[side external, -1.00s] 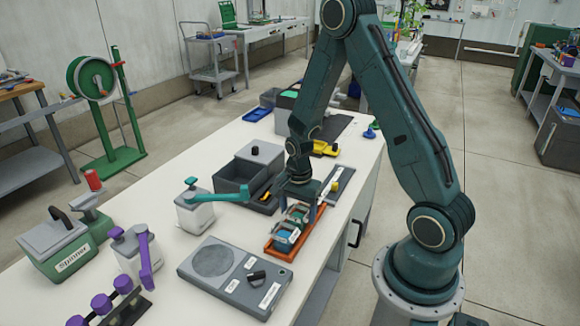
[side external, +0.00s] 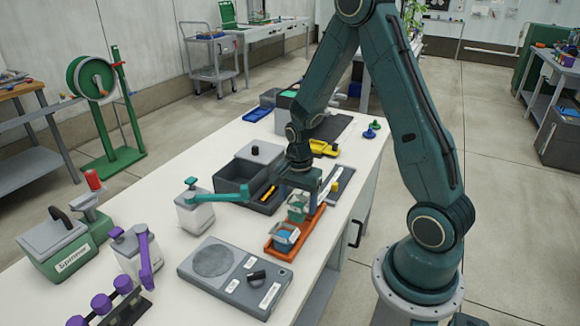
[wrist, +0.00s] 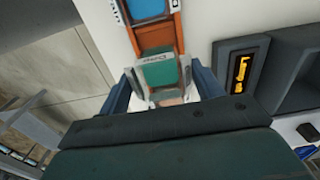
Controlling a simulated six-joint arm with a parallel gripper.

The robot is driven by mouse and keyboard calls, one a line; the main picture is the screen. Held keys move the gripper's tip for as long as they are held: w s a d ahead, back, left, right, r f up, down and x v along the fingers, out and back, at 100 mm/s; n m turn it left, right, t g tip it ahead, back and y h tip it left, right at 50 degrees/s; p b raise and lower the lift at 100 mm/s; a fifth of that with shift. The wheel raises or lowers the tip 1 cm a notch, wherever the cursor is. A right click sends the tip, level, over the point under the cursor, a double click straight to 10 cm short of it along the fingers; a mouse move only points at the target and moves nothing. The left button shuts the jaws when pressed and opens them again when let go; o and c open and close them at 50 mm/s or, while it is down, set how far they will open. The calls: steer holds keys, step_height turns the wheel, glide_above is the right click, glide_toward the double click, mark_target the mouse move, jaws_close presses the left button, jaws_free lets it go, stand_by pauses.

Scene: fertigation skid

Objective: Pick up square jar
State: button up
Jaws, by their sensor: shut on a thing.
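A square jar (side external: 297,212) with a green lid is held between the fingers of my gripper (side external: 304,196), above the far part of an orange tray (side external: 317,216). In the wrist view, the green-topped jar (wrist: 163,71) sits between the two blue-grey fingers of my gripper (wrist: 164,86), and its label is only partly visible. My gripper is shut on this jar. A second jar (side external: 286,236) with a blue lid stands in the near part of the tray. It also shows at the top of the wrist view (wrist: 146,8).
A grey scale-like unit (side external: 235,275) with a round plate lies in front of the tray. A dark grey bin (side external: 238,178) and a teal-handled dispenser (side external: 197,212) stand to the left. A dark strip holder (side external: 341,186) lies to the right, near the table edge.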

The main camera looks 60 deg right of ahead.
step_height(320, 180, up, 16)
steer(key=shift+r, duration=0.2)
stand_by(0.4)
steer(key=shift+w, duration=0.1)
stand_by(0.4)
steer(key=w+d+f, duration=0.2)
steer(key=w+f, duration=0.1)
steer(key=w, duration=0.5)
steer(key=w+d+f, duration=0.2)
steer(key=w+f, duration=0.1)
steer(key=w, duration=0.5)
steer(key=w+d+f, duration=0.3)
steer(key=w, duration=0.5)
steer(key=shift+s, duration=0.1)
steer(key=shift+f, duration=5.2)
